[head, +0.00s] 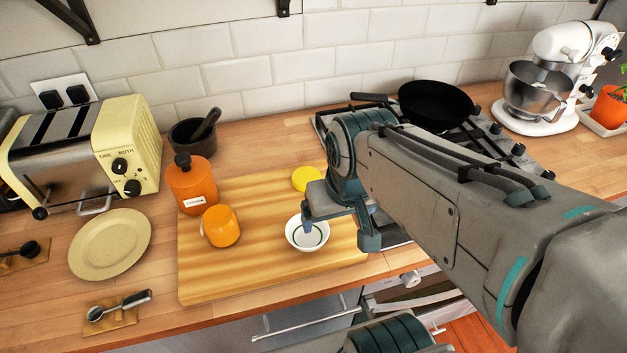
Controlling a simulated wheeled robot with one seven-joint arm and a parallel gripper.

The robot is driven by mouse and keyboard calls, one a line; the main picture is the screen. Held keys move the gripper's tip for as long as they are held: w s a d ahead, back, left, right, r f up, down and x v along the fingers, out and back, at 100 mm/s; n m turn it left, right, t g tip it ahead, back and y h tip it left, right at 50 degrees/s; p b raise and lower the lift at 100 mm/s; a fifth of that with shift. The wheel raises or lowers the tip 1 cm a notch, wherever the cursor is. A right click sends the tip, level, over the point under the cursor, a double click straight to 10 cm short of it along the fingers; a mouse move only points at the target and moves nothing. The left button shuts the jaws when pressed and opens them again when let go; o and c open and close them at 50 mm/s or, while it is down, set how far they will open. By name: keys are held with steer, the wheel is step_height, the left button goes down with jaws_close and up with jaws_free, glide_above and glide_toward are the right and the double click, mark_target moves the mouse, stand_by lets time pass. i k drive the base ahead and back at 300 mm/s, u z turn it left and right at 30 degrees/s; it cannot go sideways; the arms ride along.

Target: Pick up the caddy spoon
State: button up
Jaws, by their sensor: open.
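Two small spoons lie at the left of the counter, and I cannot tell for sure which is the caddy spoon. One spoon (120,305) has a round bowl and a dark handle with a pale end; it rests on a small brown mat (123,318) near the front edge. A black scoop (28,248) lies on another small mat at the far left edge, partly out of frame. My gripper (338,234) is open and well to the right of both, over the white bowl (291,236) and the board's right part; nothing shows between its fingers.
A cream plate (110,244), toaster (130,150) and dark mortar (190,134) stand left. A pan (435,103) sits on the hob behind my arm.

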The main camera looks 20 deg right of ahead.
mark_target(95, 315)
steer(key=u, duration=0.25)
steer(key=k, duration=0.45)
steer(key=u, duration=1.25)
